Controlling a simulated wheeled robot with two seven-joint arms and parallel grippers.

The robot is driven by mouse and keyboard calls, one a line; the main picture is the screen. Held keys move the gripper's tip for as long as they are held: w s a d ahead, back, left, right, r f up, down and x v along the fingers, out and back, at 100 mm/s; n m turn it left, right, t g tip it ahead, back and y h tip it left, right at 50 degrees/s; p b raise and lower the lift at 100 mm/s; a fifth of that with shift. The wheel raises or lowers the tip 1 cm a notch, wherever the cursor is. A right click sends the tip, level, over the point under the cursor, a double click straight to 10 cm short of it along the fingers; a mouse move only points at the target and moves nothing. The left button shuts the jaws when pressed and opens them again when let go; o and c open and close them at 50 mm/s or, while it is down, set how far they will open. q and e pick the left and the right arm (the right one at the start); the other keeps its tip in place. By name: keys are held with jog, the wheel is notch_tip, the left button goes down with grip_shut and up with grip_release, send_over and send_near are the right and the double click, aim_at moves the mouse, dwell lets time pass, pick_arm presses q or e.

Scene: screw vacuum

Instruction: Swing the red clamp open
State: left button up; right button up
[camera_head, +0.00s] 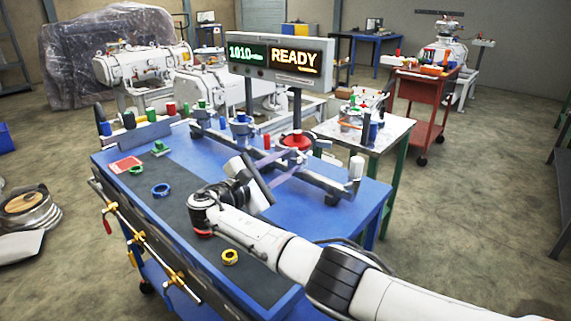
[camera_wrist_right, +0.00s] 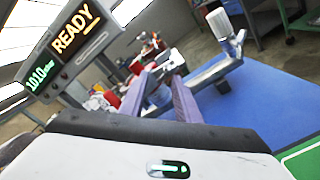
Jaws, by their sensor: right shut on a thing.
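The red clamp (camera_head: 297,141) sits on the metal rail fixture at the back right of the blue table, below the display. My right gripper (camera_head: 299,161) reaches to it from the front, its tips right at the clamp. In the right wrist view the two fingers of my right gripper (camera_wrist_right: 168,78) run forward, close together at the tips. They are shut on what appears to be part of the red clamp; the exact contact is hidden. My left gripper is not in view.
A display (camera_head: 277,57) reading READY stands behind the clamp. A white-topped post (camera_head: 355,166) ends the rail at right. A blue ring (camera_head: 161,190), a yellow ring (camera_head: 230,257) and a red square (camera_head: 126,164) lie on the table (camera_head: 340,215). The front right tabletop is clear.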

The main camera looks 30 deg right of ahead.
jog(key=v, duration=1)
